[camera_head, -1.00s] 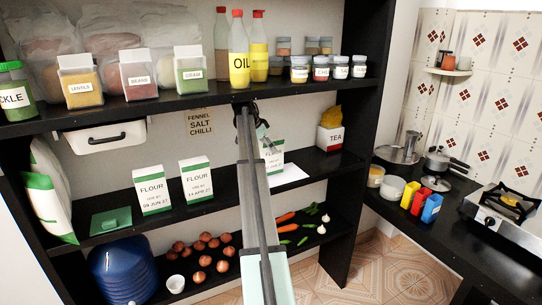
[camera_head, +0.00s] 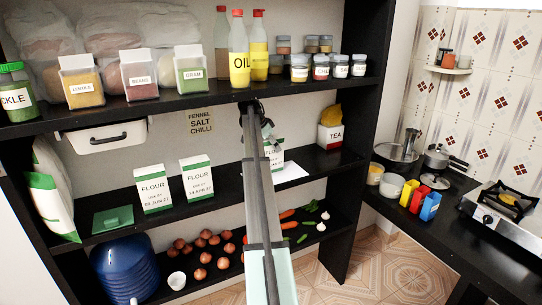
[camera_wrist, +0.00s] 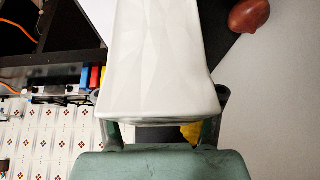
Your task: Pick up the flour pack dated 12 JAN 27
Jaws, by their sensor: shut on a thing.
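Two white flour packs with green tops stand on the middle shelf in the head view: the left one (camera_head: 153,189) reads 09 JUN 27, the right one (camera_head: 197,178) 14 APR 27. A third flour pack (camera_head: 277,155) is to their right, partly behind my arm, and its date is hidden. My gripper (camera_head: 267,133) is at this third pack, largely hidden by my arm. In the wrist view, my gripper (camera_wrist: 165,128) is shut on a white pack (camera_wrist: 163,65), with a finger on each side. No print shows on that face.
A white sheet (camera_head: 291,171) lies on the shelf near the held pack. A tea box (camera_head: 330,136) stands to the right. The upper shelf with oil bottles (camera_head: 239,58) and jars is close above. Onions and vegetables lie on the lower shelf.

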